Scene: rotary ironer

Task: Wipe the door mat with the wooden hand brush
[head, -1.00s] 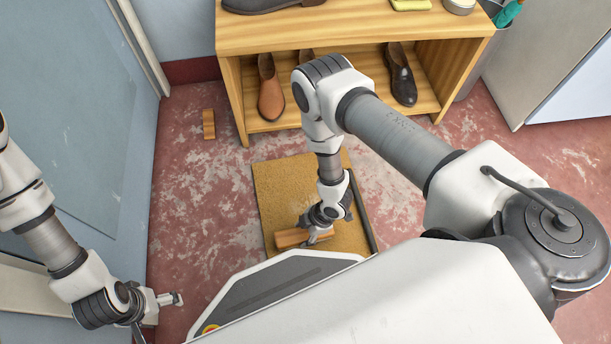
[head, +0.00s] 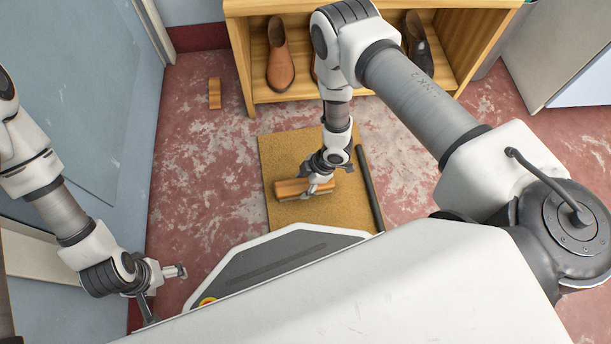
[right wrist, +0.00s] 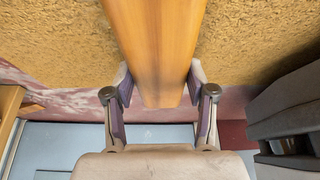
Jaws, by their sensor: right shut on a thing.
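The door mat (head: 283,150) is a tan, rough rectangle on the floor in front of the shoe rack; it also fills the upper part of the right wrist view (right wrist: 60,40). My right gripper (head: 318,184) is shut on the wooden hand brush (head: 291,190), which lies crosswise over the middle of the mat. In the right wrist view the brush's smooth wooden back (right wrist: 152,45) sits between both fingers. Its bristles are hidden there, so I cannot tell how firmly they touch. My left gripper (head: 166,288) is apart from the mat, low at left, fingers spread and empty.
A wooden shoe rack (head: 240,60) with shoes stands behind the mat. A dark rod (head: 369,188) lies along the mat's right edge. A small wooden block (head: 214,93) is on the floor near the left wall. Red worn floor (head: 205,160) is clear left of the mat.

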